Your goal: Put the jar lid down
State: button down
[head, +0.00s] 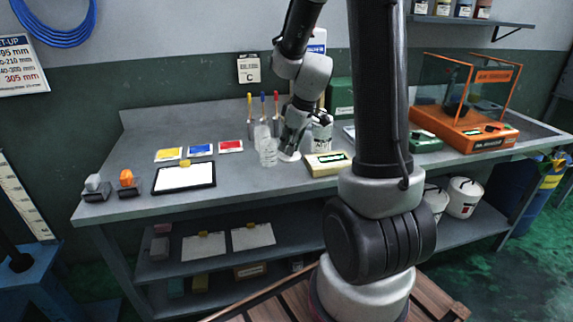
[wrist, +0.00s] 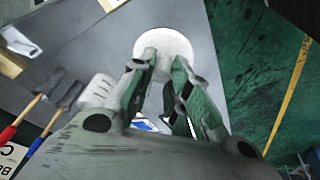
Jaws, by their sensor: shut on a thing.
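The jar lid (wrist: 168,40) is a round white disc at my fingertips in the wrist view. In the head view the lid (head: 290,156) shows as a pale disc low over the grey workbench (head: 235,178). My gripper (head: 292,148) points down and is shut on the lid; its two fingers (wrist: 164,62) meet the lid's near edge in the wrist view. I cannot tell whether the lid touches the bench top. A clear jar (head: 268,153) stands just left of my gripper, with another clear vessel behind it.
A cream box with a dark display (head: 327,163) sits close on the right. A white tub (head: 322,138) stands behind it. A black-framed white panel (head: 184,177) lies on the left, with coloured cards behind. Bare bench lies in front of the jar.

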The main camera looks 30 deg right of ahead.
jog(key=shift+f, duration=3.1)
jog(key=c, duration=1.3)
grip_release()
jog(key=shift+c, duration=0.2)
jog(key=v, duration=1.1)
jog(key=s+a+r+m, duration=0.2)
jog(key=s+r, duration=0.1)
jog(key=s, duration=0.3)
jog(key=s+a+r+m, duration=0.2)
jog(key=s+r, duration=0.2)
jog(key=s, duration=0.3)
jog(key=s+a+r+m+h, duration=0.1)
jog(key=s+a+r+m, duration=0.1)
jog(key=s+r, duration=0.2)
jog(key=s, duration=0.3)
jog(key=shift+t, duration=0.4)
jog(key=shift+s+a+r, duration=0.1)
jog(key=shift+s, duration=0.05)
